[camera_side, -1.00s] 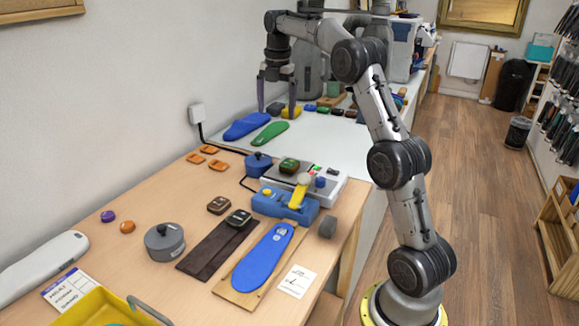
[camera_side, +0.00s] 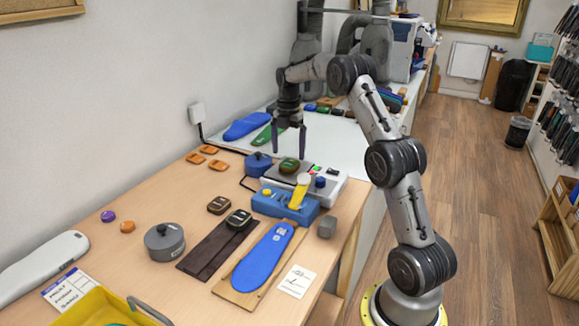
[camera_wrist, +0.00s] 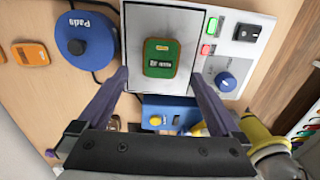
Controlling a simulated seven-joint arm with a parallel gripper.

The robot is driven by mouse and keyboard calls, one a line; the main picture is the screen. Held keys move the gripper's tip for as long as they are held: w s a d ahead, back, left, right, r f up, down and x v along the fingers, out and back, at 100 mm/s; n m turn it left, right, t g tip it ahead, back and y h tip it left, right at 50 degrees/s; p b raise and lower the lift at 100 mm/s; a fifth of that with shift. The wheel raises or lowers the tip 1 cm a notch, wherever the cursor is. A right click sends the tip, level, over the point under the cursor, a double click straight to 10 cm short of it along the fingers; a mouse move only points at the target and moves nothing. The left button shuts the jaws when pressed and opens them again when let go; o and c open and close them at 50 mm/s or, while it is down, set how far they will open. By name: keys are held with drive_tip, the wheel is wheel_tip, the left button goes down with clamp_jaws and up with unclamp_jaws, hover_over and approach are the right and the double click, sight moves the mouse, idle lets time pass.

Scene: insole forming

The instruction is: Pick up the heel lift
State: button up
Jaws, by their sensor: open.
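In the wrist view the heel lift (camera_wrist: 160,57) lies flat on the plate, near the middle between my fingers. My gripper (camera_side: 289,153) is open and empty, pointing down above the heel lift. In the wrist view my gripper (camera_wrist: 158,76) has one finger on each side of the pad, apart from it.
A blue round pot (camera_wrist: 82,39) stands left of the plate; a blue fixture with a yellow lever (camera_side: 299,192) stands in front. Nearby are a dark pad (camera_side: 219,205), another on a dark strip (camera_side: 207,246), a blue insole (camera_side: 263,258) and a grey block (camera_side: 327,227).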

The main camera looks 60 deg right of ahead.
sight(288, 165)
drive_tip(key=shift+a+f, duration=0.15)
drive_tip(key=shift+f, duration=2.1)
